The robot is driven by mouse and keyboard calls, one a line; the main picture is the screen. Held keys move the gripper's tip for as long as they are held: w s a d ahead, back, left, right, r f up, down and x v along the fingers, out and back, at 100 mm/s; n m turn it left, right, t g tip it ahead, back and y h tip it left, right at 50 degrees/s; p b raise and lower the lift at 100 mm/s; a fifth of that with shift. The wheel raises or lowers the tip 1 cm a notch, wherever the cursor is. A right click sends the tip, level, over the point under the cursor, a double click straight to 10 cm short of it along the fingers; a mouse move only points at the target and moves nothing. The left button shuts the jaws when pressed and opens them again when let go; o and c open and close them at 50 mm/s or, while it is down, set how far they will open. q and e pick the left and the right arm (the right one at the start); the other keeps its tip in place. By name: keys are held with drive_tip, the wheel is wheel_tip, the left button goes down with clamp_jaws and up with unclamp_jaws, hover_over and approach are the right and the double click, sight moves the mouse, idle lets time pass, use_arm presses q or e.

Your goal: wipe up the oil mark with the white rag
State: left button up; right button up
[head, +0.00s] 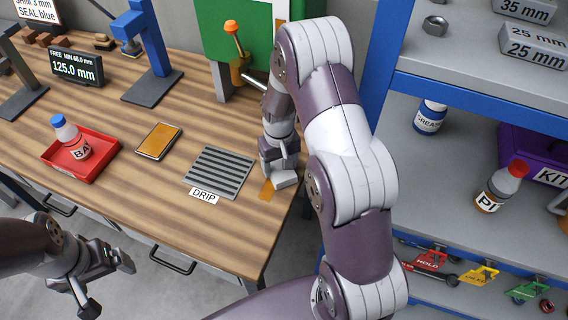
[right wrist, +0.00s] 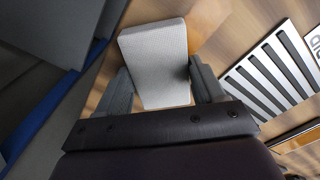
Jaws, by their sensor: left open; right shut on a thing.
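The white rag (head: 286,180) is a small pale block at the right end of the wooden bench. My right gripper (head: 279,170) is shut on it from above; the right wrist view shows the rag (right wrist: 155,62) between the two fingers. The oil mark (head: 266,190) is an orange-brown patch on the bench, just left of the rag and partly hidden by it and the gripper. I cannot tell whether the rag touches the wood. My left gripper (head: 108,284) is open and empty, in front of the bench's front edge.
A slotted drip grate (head: 219,170) with a DRIP label lies just left of the mark. Further left are an orange-topped pad (head: 158,141) and a red tray (head: 98,158) with a bottle (head: 68,133). A blue shelf unit (head: 375,90) stands close on the right.

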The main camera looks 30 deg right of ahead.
sight(279, 180)
drive_tip(key=shift+w+a, duration=0.8)
drive_tip(key=shift+w, duration=0.15)
drive_tip(key=shift+s+r, duration=0.1)
drive_tip(key=shift+s+a, duration=0.75)
drive_tip(key=shift+a, duration=0.15)
drive_tip(key=shift+c, duration=1.2)
drive_tip(key=shift+s+a, duration=0.1)
drive_tip(key=shift+s+d+p, duration=0.5)
drive_tip(key=shift+s+p, duration=0.1)
drive_tip(key=shift+s, duration=0.3)
drive_tip(key=shift+s+d, duration=0.45)
drive_tip(key=shift+s, duration=0.25)
drive_tip(key=shift+s+a, duration=0.75)
drive_tip(key=shift+a, duration=0.4)
drive_tip(key=w+a, duration=0.2)
drive_tip(key=shift+w+p, duration=0.4)
drive_tip(key=shift+d, duration=0.1)
use_arm(q)
drive_tip(key=shift+s+d+r, duration=0.1)
drive_tip(key=shift+d+r, duration=0.05)
drive_tip(key=shift+r, duration=0.45)
drive_tip(key=shift+d+r, duration=0.1)
drive_tip(key=shift+r, duration=0.5)
